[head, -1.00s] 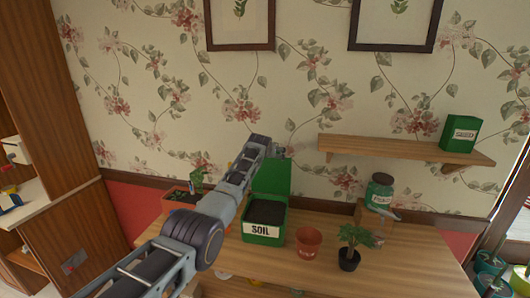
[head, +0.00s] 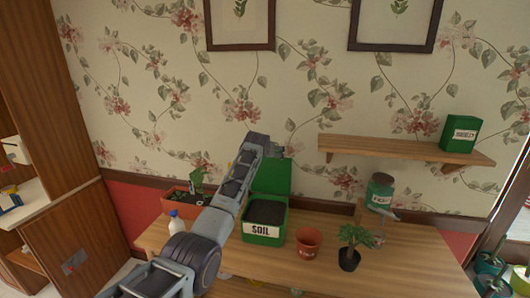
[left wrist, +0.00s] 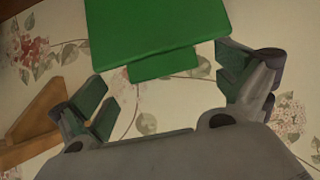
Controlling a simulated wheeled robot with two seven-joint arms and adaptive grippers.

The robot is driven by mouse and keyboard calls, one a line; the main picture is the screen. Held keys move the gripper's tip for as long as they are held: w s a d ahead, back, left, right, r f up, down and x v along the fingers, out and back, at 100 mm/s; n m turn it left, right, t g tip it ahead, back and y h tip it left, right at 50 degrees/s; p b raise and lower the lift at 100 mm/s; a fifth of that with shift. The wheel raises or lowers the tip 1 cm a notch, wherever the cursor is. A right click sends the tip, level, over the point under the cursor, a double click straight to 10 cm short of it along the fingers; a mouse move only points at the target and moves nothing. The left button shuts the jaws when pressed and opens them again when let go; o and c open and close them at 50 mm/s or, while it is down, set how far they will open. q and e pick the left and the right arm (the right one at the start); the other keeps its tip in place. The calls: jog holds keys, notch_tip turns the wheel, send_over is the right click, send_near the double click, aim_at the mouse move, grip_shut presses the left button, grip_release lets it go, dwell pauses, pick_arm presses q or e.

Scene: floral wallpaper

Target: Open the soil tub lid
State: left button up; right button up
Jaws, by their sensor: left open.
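The green soil tub (head: 262,232) stands on the wooden table with a white SOIL label on its front and dark soil inside. Its green lid (head: 272,177) stands raised at the back of the tub, so the tub is open. My left gripper (head: 280,150) is just above the lid's top edge, partly hidden behind my own arm. In the left wrist view the open left gripper (left wrist: 165,95) has its fingers spread apart, and the green lid (left wrist: 155,35) lies beyond them, not clasped. My right gripper is not in view.
A terracotta pot (head: 309,242) and a small potted plant (head: 351,245) stand right of the tub.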

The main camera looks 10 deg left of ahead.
pick_arm(q)
jog(key=v, duration=0.6)
jog(key=shift+s, duration=0.3)
dwell(0.4)
jog(key=shift+r, duration=0.1)
